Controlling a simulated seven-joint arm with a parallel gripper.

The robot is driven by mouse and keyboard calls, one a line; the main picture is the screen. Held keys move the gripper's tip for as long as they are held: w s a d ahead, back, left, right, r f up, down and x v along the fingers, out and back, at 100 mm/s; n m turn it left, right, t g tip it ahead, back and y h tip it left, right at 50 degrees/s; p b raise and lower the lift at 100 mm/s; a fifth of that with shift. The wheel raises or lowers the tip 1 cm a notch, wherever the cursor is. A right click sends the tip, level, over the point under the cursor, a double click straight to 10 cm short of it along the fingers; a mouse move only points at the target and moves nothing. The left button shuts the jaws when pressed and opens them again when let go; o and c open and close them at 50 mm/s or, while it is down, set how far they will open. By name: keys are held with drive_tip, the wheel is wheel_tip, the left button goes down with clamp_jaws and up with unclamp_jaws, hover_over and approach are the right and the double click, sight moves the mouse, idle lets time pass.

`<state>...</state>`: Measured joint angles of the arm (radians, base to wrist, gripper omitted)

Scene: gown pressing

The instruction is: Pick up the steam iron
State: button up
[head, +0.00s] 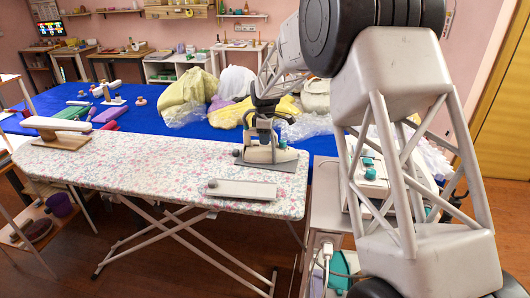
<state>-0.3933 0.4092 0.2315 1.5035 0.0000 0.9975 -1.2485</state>
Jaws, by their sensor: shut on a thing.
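The steam iron (260,154) is a pale cream body with a teal knob at its right end. It is at the right end of the ironing board (140,171), over a grey rest plate (291,164); I cannot tell whether it touches the plate. My gripper (265,137) reaches down onto the top of the iron from above and is shut on it. The dark gripper parts hide much of the handle. The iron looks about level.
A pale flat pad (241,189) lies on the board's front right. A small sleeve board (54,127) stands at the left end. A blue-covered table (150,122) behind holds fabric heaps and bags. A cart (325,200) stands at right. The board's middle is clear.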

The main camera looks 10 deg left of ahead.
clamp_jaws()
drive_tip(key=shift+r, duration=0.2)
drive_tip(key=shift+r, duration=1.5)
drive_tip(key=shift+s+d+r, duration=0.1)
drive_tip(key=shift+s+r, duration=0.1)
drive_tip(key=shift+s, duration=0.05)
drive_tip(key=s+d, duration=0.3)
drive_tip(key=s, duration=0.4)
drive_tip(key=s+d+r, duration=0.1)
drive_tip(key=s+d, duration=0.1)
drive_tip(key=s, duration=0.5)
drive_tip(key=shift+s+d+r, duration=0.15)
drive_tip(key=shift+d, duration=0.25)
